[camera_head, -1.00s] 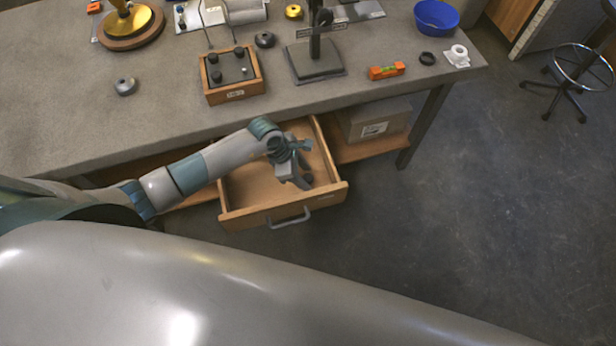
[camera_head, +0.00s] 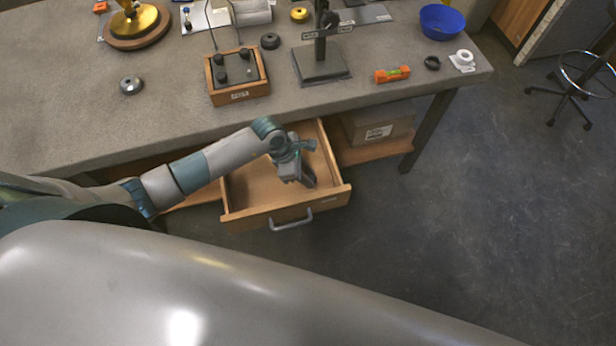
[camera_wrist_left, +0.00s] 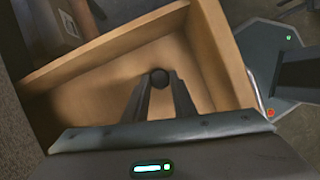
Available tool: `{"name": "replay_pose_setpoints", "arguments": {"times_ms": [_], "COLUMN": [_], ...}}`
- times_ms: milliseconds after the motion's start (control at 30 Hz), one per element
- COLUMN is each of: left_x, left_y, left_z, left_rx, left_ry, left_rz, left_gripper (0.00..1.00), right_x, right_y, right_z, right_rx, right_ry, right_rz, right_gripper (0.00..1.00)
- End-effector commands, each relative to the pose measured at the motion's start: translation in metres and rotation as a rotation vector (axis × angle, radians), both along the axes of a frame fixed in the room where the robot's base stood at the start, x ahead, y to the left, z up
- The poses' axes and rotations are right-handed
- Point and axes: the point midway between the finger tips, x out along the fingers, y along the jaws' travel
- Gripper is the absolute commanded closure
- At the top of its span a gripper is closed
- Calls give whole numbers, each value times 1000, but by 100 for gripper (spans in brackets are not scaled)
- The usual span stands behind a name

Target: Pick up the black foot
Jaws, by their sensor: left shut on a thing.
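The black foot (camera_wrist_left: 159,77) is a small round dark piece between the fingertips in the left wrist view, over the drawer's wooden floor. My left gripper (camera_head: 307,181) reaches down into the open wooden drawer (camera_head: 261,217) under the workbench. Its two fingers are shut on the foot, as the left wrist view also shows for this gripper (camera_wrist_left: 160,84). In the head view the fingers and wrist hide the foot. I cannot tell whether the foot still touches the drawer floor. My right gripper is not in view.
The drawer walls stand close around the gripper. On the workbench (camera_head: 170,118) above are a wooden box with black knobs (camera_head: 238,97), a black stand (camera_head: 322,70), an orange level (camera_head: 392,75) and a blue bowl (camera_head: 441,22). A cardboard box (camera_head: 372,131) sits on the shelf right of the drawer.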

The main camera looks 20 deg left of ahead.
Motion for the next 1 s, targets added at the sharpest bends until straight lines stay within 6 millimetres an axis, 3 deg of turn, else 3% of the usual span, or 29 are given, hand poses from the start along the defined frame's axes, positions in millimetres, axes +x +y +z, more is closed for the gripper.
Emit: {"name": "replay_pose_setpoints", "arguments": {"times_ms": [600, 1000], "left_x": [0, 0], "left_y": [0, 0], "left_z": [83, 91], "left_rx": [1, 0], "left_ry": [-2, 0], "left_rz": [-1, -1], "left_gripper": [97, 97], "right_x": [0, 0], "right_y": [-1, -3], "right_z": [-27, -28], "right_rx": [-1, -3], "right_ry": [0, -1], "right_rz": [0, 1], "right_gripper": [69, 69]}}
